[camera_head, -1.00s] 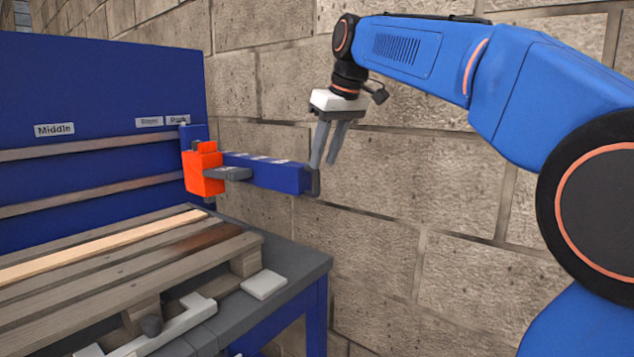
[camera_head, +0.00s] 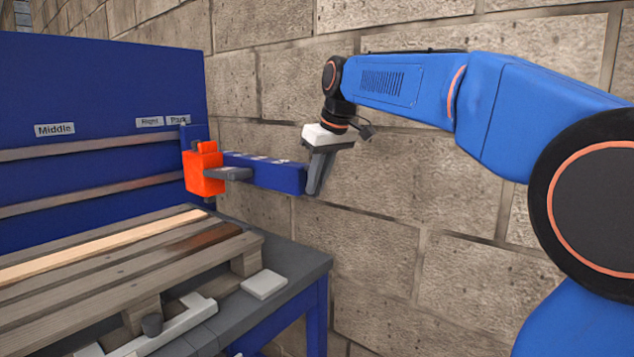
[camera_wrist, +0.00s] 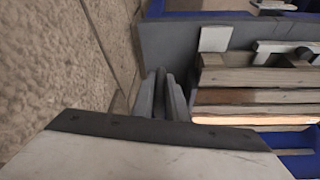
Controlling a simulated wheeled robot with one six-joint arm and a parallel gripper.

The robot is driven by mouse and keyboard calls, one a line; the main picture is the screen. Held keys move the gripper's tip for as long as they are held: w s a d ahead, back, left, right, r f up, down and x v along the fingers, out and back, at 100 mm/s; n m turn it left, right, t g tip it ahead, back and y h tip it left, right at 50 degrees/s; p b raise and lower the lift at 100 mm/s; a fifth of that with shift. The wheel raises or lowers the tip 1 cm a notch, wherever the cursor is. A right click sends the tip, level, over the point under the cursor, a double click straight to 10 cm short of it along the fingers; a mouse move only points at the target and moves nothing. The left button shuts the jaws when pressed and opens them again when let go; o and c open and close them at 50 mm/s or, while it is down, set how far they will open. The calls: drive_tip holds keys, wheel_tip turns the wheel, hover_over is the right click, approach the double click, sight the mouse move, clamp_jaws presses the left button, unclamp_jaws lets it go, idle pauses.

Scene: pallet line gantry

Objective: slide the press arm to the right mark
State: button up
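The press arm is a blue beam (camera_head: 265,174) reaching right from an orange carriage (camera_head: 203,174) at the right end of the blue back panel's rails. Labels on the panel read Middle (camera_head: 54,130), Right (camera_head: 149,122) and Park (camera_head: 178,120). The carriage stands just below and right of the Park label. In the wrist view the grey fingers (camera_wrist: 163,95) look close together. Whether they grip the end piece is hidden.
A wooden pallet (camera_head: 120,262) lies on the grey bench (camera_head: 296,268) below the beam. A white clamp bar (camera_head: 180,325) and a white pad (camera_head: 264,284) lie near the bench's front. A stone wall (camera_head: 400,220) stands close behind my gripper.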

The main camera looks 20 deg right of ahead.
clamp_jaws()
drive_tip(key=s+a, duration=0.1)
drive_tip(key=a, duration=0.1)
drive_tip(key=s+a, duration=0.3)
drive_tip(key=shift+a, duration=0.3)
drive_tip(key=o, duration=0.7)
unclamp_jaws()
drive_tip(key=shift+s+r, duration=0.1)
drive_tip(key=v, duration=1.7)
drive_tip(key=shift+d, duration=0.1)
